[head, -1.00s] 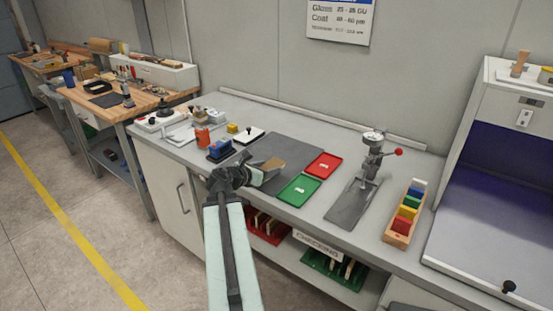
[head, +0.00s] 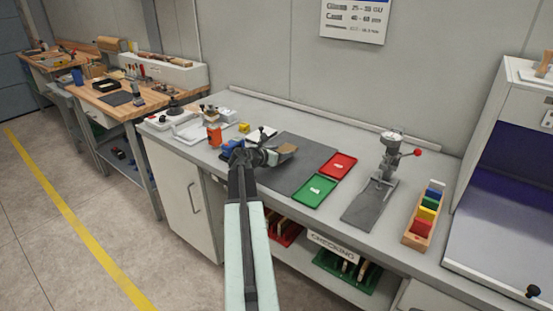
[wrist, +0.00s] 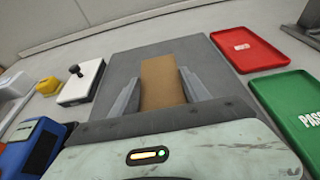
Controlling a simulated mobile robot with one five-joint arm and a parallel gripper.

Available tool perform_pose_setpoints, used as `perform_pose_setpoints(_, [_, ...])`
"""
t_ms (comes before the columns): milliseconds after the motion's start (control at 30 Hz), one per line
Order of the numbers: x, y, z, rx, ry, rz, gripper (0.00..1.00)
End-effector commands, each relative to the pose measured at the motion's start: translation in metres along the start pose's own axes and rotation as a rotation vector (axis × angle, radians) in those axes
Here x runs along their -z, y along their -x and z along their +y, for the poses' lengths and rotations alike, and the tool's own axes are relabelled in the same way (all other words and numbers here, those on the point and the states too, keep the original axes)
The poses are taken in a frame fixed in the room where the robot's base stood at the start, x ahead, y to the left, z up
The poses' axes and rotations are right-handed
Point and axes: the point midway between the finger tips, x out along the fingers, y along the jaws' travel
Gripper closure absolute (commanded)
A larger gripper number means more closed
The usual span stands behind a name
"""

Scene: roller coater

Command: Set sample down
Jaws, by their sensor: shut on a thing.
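The sample (wrist: 163,84) is a flat brown piece between the two fingers of my gripper (wrist: 160,92) in the wrist view. My gripper is shut on it. In the head view my gripper (head: 274,156) holds the sample (head: 287,150) over the dark grey mat (head: 285,180) on the bench. The mat also shows around the sample in the wrist view (wrist: 207,70). Whether the sample touches the mat cannot be told.
Right of the mat lie a red tray (head: 338,166) and a green tray (head: 314,191), marked PASS. A blue device (wrist: 30,145), a white box with a black knob (wrist: 83,82) and a yellow block (wrist: 47,86) stand left. A press-like stand (head: 385,165) is farther right.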

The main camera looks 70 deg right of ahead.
Motion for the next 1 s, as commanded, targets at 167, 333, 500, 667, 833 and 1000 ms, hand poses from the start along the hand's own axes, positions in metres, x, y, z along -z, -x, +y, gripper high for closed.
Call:
perform_pose_setpoints(167, [0.004, -0.016, 0.005, 0.001, -0.001, 0.0, 0.88])
perform_pose_setpoints(333, [0.034, -0.027, 0.001, 0.005, -0.002, 0.0, 0.88])
perform_pose_setpoints(500, [0.03, -0.022, 0.005, -0.001, 0.0, 0.0, 0.88])
perform_pose_setpoints(667, [0.034, -0.023, 0.006, -0.002, 0.0, 0.0, 0.88])
perform_pose_setpoints(833, [0.033, -0.023, 0.005, -0.001, 0.0, 0.0, 0.24])
perform_pose_setpoints(1000, [0.033, -0.024, 0.004, 0.001, 0.0, 0.0, 0.24])
